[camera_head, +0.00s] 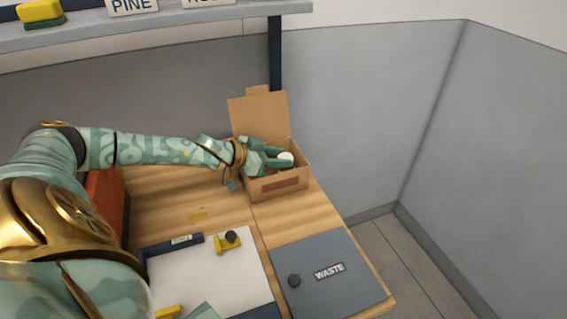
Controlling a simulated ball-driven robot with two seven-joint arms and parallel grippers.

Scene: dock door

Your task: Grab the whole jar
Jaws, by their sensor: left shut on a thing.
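My left gripper (278,158) reaches from the left into an open cardboard box (280,187) at the back of the wooden desk. Its fingers are shut on a small white rounded thing, which looks like the jar (287,157). Only the pale top of the jar shows between the fingers. The rest is hidden by the fingers and the box wall, so I cannot tell whether it touches the box floor. My right gripper cannot be made out.
A grey WASTE lid (330,292) with a dark knob covers the front right of the desk (200,207). A shelf (180,25) runs above. The box flap (258,115) stands upright behind the gripper.

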